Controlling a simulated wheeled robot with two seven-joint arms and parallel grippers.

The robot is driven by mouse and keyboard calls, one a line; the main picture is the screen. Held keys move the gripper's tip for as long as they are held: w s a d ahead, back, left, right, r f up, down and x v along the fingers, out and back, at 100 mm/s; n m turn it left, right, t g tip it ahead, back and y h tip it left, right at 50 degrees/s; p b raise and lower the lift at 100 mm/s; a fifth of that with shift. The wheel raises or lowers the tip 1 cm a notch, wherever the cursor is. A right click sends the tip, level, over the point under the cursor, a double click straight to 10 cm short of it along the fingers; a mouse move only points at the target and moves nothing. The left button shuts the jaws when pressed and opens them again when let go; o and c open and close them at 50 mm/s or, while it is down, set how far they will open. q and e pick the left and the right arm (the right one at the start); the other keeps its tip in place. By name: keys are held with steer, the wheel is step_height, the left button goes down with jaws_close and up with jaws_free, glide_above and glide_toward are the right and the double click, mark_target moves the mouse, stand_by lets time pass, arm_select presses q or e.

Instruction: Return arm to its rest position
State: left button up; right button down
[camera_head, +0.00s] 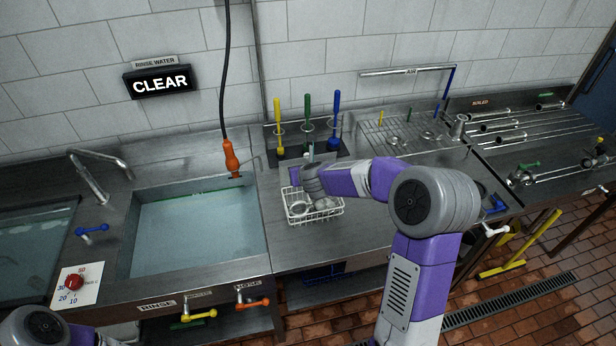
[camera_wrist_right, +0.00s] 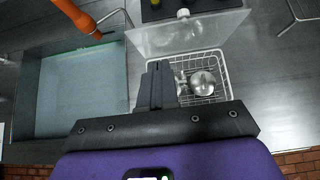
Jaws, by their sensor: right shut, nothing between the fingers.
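My right arm (camera_head: 420,265), purple and grey, reaches in from the lower right of the head view. Its wrist is over or beside a white wire basket (camera_head: 297,217) on the steel counter. In the right wrist view my right gripper (camera_wrist_right: 157,80) is shut and empty, its dark fingers together in front of the left part of the basket (camera_wrist_right: 226,72). A shiny round metal part (camera_wrist_right: 203,82) lies in the basket. In the head view the wrist hides the fingertips and part of the basket. A piece of my left arm shows at the lower left corner; its gripper is out of frame.
A water-filled rinse sink (camera_head: 200,235) is left of the basket, with an orange hose nozzle (camera_head: 231,158) hanging at its edge. Upright brushes (camera_head: 307,125) stand behind. A drying rack (camera_head: 400,133) and metal rods (camera_head: 530,125) are to the right. A lit sign reads CLEAR (camera_head: 160,81).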

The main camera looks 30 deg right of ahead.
steer(key=v, duration=0.6)
steer(key=s+a+f+n+g+y, duration=0.1)
steer(key=s+a+f+n, duration=0.1)
steer(key=f+n, duration=0.4)
steer(key=s+a+f+n+g+y, duration=0.1)
steer(key=s+a+f+n, duration=0.2)
steer(key=f+n, duration=0.3)
steer(key=s+a+f+n+g+y, duration=0.1)
steer(key=a+f+n, duration=0.4)
steer(key=f, duration=0.5)
steer(key=shift+s+n+g, duration=0.4)
steer(key=shift+s+g, duration=0.1)
steer(key=shift+s, duration=0.35)
steer(key=s+a+f+n+g+y, duration=0.25)
steer(key=s+a+f+n, duration=0.35)
steer(key=s+n, duration=0.35)
steer(key=s+a+f+n+g+y, duration=0.1)
steer(key=s+a+f+n+g, duration=0.2)
steer(key=s+a+f+n, duration=0.45)
step_height(320, 180, down, 9)
steer(key=s+d+n+b, duration=0.1)
steer(key=s+d+b, duration=0.1)
steer(key=b, duration=0.8)
steer(key=shift+d+n+b, duration=0.3)
steer(key=shift+b, duration=0.1)
